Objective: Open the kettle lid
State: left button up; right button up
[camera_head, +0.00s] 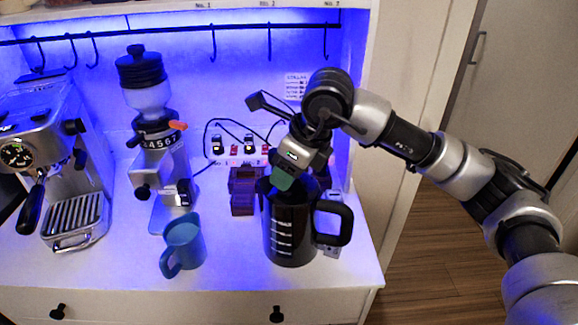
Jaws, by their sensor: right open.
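The kettle (290,232) is black with pale level marks on its side and a black handle on its right. It stands upright near the front right of the cabinet top. My right gripper (283,182) is open, pointing down at the top of the kettle from above and behind. Its wrist and fingers cover most of the kettle's top, so I cannot tell the lid's position or whether the gripper touches it. A teal piece shows at the kettle's rim under the gripper. My left gripper is not in view.
A teal mug (184,246) stands left of the kettle. A grinder (158,165) and an espresso machine (62,180) stand further left. Brown boxes (243,191) and a power strip with cables (240,158) are behind the kettle. The cabinet front edge is clear.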

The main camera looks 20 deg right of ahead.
jog(key=shift+c, duration=0.2)
grip_shut()
